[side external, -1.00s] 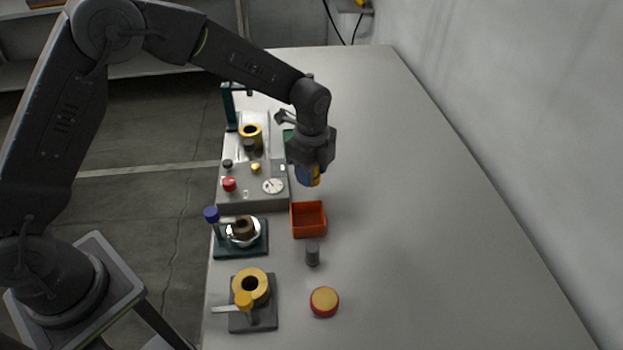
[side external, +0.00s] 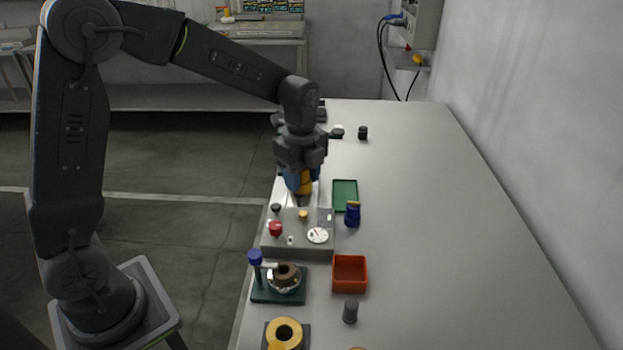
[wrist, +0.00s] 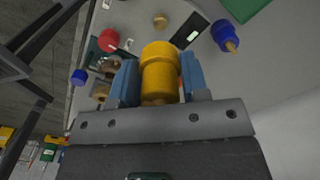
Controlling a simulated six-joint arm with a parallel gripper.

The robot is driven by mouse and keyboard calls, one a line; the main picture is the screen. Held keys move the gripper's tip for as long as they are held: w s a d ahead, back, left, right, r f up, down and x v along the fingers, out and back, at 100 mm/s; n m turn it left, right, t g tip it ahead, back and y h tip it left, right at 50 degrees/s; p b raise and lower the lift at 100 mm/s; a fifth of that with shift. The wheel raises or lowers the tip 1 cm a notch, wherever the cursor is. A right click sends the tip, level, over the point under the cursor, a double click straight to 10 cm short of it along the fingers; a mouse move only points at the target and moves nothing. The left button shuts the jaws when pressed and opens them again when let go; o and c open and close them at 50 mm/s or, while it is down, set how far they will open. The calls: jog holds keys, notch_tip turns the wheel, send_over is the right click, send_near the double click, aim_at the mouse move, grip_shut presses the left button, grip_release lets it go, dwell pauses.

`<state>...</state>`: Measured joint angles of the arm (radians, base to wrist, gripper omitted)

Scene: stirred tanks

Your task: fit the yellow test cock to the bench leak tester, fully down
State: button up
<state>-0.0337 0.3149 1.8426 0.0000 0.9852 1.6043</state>
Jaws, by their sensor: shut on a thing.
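My gripper (side external: 300,186) is shut on the yellow test cock (side external: 306,184), between its blue finger pads. In the wrist view the yellow test cock (wrist: 160,72) stands between the two blue fingers (wrist: 160,82), with its stepped round body showing. The bench leak tester (side external: 285,245) is a grey box with a red knob, a yellow button and a white gauge on its front part. My gripper is over its rear part. A dark fitting (side external: 302,200) shows just below the cock; whether they touch I cannot tell. The tester's rear is mostly hidden by my gripper.
A green tray (side external: 345,182) and a blue piece with a yellow top (side external: 352,215) stand right of the tester. The right side of the bench is clear.

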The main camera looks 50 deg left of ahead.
aim_at(303, 213)
jog(key=shift+f, duration=3)
jog(key=shift+f, duration=1.4)
dwell(0.3)
dwell(0.4)
jog(key=o, duration=1.6)
jog(key=shift+r, duration=0.1)
jog(key=shift+r, duration=3.95)
